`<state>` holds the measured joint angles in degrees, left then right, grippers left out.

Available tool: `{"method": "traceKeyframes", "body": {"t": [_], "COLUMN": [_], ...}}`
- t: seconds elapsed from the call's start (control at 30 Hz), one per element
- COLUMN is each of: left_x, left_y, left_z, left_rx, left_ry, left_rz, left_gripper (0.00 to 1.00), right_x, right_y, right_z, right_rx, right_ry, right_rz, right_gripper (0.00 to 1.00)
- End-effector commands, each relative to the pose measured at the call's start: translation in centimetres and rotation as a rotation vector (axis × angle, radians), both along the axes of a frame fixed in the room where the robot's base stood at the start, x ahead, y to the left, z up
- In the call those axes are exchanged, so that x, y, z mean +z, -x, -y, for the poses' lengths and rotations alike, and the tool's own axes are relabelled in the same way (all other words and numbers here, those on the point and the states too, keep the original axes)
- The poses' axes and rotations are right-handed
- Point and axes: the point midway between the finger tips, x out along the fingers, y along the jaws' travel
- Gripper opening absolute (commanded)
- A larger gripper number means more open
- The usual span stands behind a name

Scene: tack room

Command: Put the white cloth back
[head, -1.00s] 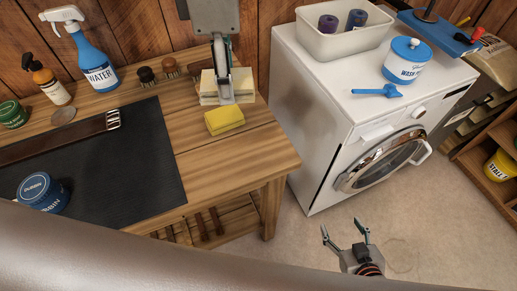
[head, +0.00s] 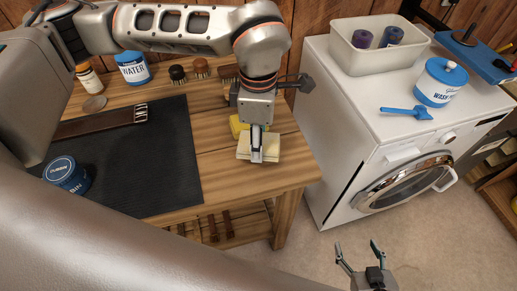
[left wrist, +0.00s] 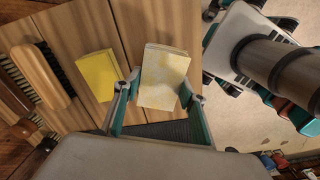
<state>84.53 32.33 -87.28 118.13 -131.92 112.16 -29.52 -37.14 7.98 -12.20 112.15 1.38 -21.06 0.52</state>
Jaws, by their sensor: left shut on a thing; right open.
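The white cloth, a folded cream-white pad (head: 244,152), is at the right end of the wooden table, in front of the yellow sponge (head: 237,125). My left gripper (head: 257,156) points down and is shut on it. In the left wrist view the cloth (left wrist: 164,72) sits between the two fingers, apart from the sponge (left wrist: 95,75). I cannot tell whether the cloth touches the table. My right gripper (head: 359,255) is open and empty, low over the floor in front of the washing machine.
The wooden table (head: 225,178) holds a black mat (head: 150,180), a blue tin (head: 66,174), a leather strap (head: 90,124) and brushes (head: 201,67). The washing machine (head: 345,130) stands to the right, with a white bin (head: 372,62) and a blue-lidded tub (head: 437,85) on top.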

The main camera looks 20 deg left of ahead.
Motion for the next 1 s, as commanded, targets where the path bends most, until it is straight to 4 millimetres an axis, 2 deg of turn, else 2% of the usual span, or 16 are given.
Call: {"method": "traceKeyframes", "body": {"t": [0.3,0.73,0.77,0.8,1.0], "left_x": [-3.9,-4.6,-4.6,-4.5,-4.5], "left_y": [0.1,0.0,0.0,0.0,0.0], "left_z": [0.0,0.0,0.0,0.0,0.0], "left_rx": [0.000,-0.001,0.000,0.000,0.000], "left_ry": [0.000,0.000,0.000,0.000,0.000], "left_rz": [-0.003,0.000,0.000,0.000,0.000], "left_gripper": [0.13,0.13,0.46,0.56,0.57], "right_x": [0.3,0.0,0.0,0.0,0.0], "right_y": [-0.1,-0.1,-0.1,-0.1,-0.1], "right_z": [0.0,0.0,0.0,0.0,0.0], "right_rx": [0.000,0.000,0.000,0.000,0.000], "right_ry": [0.000,-0.001,-0.001,-0.001,0.000], "right_rz": [0.004,0.005,0.005,0.004,0.003], "right_gripper": [0.66,0.66,0.66,0.66,0.66]}}
